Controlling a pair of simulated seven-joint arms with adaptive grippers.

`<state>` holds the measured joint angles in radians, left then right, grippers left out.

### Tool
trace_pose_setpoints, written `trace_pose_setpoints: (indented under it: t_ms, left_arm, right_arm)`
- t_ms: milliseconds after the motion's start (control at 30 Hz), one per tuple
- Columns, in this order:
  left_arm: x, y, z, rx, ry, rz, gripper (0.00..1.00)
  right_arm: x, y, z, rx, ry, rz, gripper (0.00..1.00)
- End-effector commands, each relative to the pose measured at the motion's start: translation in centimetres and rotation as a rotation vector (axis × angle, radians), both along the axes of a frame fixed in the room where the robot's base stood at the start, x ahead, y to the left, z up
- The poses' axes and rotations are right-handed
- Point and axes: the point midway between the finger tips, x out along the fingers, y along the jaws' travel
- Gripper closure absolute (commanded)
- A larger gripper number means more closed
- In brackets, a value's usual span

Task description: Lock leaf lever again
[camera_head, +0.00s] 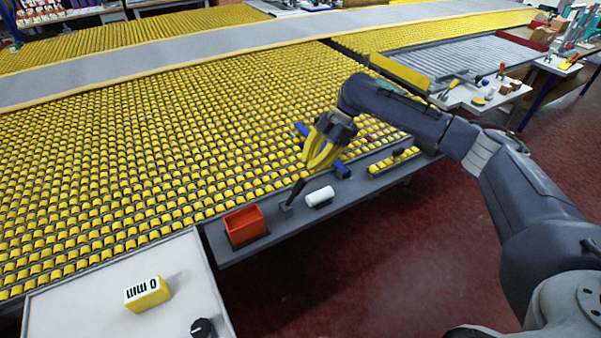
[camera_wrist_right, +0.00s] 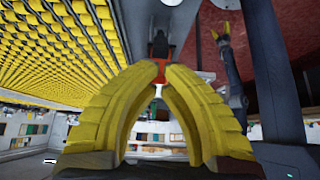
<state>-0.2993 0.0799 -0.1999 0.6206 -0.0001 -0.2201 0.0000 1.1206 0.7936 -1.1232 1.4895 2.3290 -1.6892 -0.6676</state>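The leaf lever (camera_head: 298,188) is a thin dark lever that rises at a slant from a small dark block on the grey ledge, between the red bin and the white cylinder. My right gripper (camera_head: 308,168) comes down from the upper right, its yellow fingers at the top of the lever. In the right wrist view the two ribbed yellow fingers arch together and their tips close on a red piece (camera_wrist_right: 160,71), seemingly the lever's grip. A dark part (camera_wrist_right: 159,46) lies beyond it. My left gripper (camera_wrist_right: 221,31) shows small in the right wrist view, its yellow tips apart, and is outside the head view.
A red bin (camera_head: 245,225) and a white cylinder (camera_head: 320,196) sit close by on the ledge (camera_head: 270,246). A blue part (camera_head: 341,170) and a yellow row (camera_head: 394,160) are farther right. A white table with a yellow "0 mm" block (camera_head: 148,293) is at lower left.

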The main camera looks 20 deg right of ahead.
Motion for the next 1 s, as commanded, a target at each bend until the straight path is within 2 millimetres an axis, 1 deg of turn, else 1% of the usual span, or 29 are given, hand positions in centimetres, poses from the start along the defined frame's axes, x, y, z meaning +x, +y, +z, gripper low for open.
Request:
trace_pose_setpoints:
  t_ms: [33,100,200,333,500,900,1000]
  left_arm:
    - [0.0,0.0,0.0,0.0,0.0,0.0,0.24]
    - [0.0,0.0,0.0,0.0,0.0,0.0,0.24]
    - [0.0,0.0,0.0,0.0,0.0,0.0,0.24]
    - [0.0,0.0,0.0,0.0,0.001,0.0,0.24]
    - [-0.1,0.0,0.0,0.0,0.001,0.0,0.24]
    - [-0.1,0.0,0.0,0.0,0.001,0.0,0.24]
    - [-0.1,0.0,0.0,0.0,0.001,0.0,0.24]
  right_arm:
    - [0.1,-0.8,0.5,0.0,0.0,-0.004,1.0]
    - [0.2,-1.7,1.1,0.0,-0.002,-0.006,1.0]
    - [0.3,-2.6,1.8,0.001,-0.001,-0.007,1.0]
    - [0.4,-3.4,2.3,0.003,0.001,-0.009,1.0]
    - [0.4,-3.9,2.6,0.003,0.001,-0.009,1.0]
    - [0.4,-3.9,2.6,0.003,0.001,-0.009,1.0]
    - [0.7,-4.3,2.3,-0.006,-0.004,-0.031,1.0]
